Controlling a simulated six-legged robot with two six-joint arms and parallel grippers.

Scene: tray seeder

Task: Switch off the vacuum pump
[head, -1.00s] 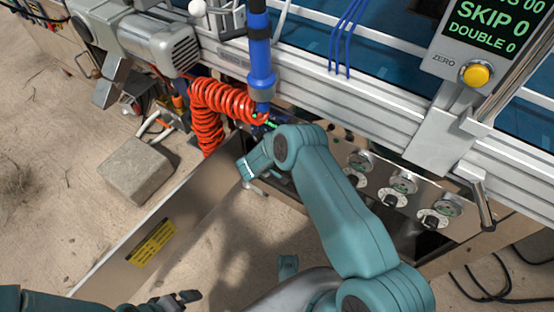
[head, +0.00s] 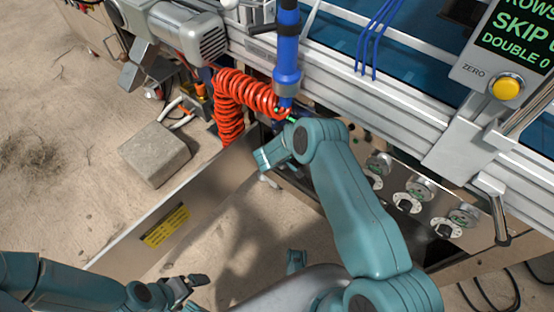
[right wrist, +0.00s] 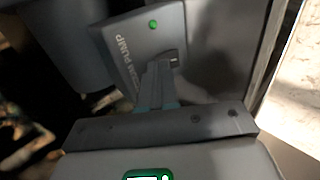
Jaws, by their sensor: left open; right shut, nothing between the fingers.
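The vacuum pump's switch box (right wrist: 128,52) is a grey box in the right wrist view, with a lit green lamp (right wrist: 153,24) and partly hidden lettering that ends in "PUMP". My right gripper (right wrist: 168,66) is shut and empty, its fingertips in front of the box face below the lamp. The switch itself is hidden or too dark to tell, and contact is unclear. In the head view my right arm reaches to the machine's underside and its fingertips are hidden. My left gripper (head: 192,282) is open and empty at the lower left, away from the machine.
A coiled orange hose (head: 228,105) and a blue tube (head: 287,65) hang beside my right wrist. A metal panel with gauges and knobs (head: 408,205) lies to the right. A plate with a yellow label (head: 166,226) and a concrete block (head: 155,155) are at the left.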

